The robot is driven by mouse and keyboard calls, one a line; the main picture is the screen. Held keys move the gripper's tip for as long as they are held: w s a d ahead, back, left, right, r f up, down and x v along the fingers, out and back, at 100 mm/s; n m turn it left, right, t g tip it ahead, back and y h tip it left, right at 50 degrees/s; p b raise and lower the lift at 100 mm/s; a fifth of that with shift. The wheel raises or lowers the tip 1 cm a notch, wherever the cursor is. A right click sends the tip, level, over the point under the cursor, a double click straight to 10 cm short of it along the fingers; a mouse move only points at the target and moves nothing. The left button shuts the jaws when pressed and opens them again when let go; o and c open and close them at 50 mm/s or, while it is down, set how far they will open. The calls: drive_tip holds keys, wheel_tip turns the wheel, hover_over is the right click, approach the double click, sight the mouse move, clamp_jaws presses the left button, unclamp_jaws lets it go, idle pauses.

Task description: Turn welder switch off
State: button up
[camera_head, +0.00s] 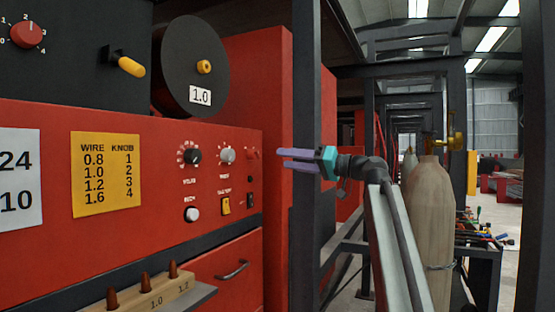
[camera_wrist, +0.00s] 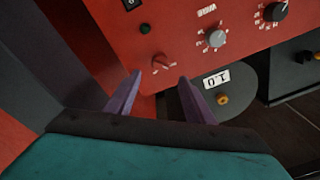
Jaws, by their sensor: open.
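The red welder panel (camera_head: 226,140) carries a small red switch (camera_head: 252,153) at its upper right, with an elongated handle. It also shows in the wrist view (camera_wrist: 162,62). A small black rocker switch (camera_head: 250,200) is lower on the same side, partly cut off in the wrist view (camera_wrist: 130,4). My gripper (camera_head: 282,157) has purple fingers, open and empty, pointing at the panel's right edge. In the wrist view the red switch appears just beyond the gap between the fingertips (camera_wrist: 160,76). The fingers look apart from it; the exact distance is hard to tell.
A grey knob (camera_head: 227,155), a black knob (camera_head: 192,157), a white knob (camera_head: 192,214) and a yellow switch (camera_head: 226,206) share the panel. A dark upright post (camera_head: 306,60) stands close to my gripper. A gas cylinder (camera_head: 430,230) stands right.

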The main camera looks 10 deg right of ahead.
drive_tip(key=shift+v, duration=1.7)
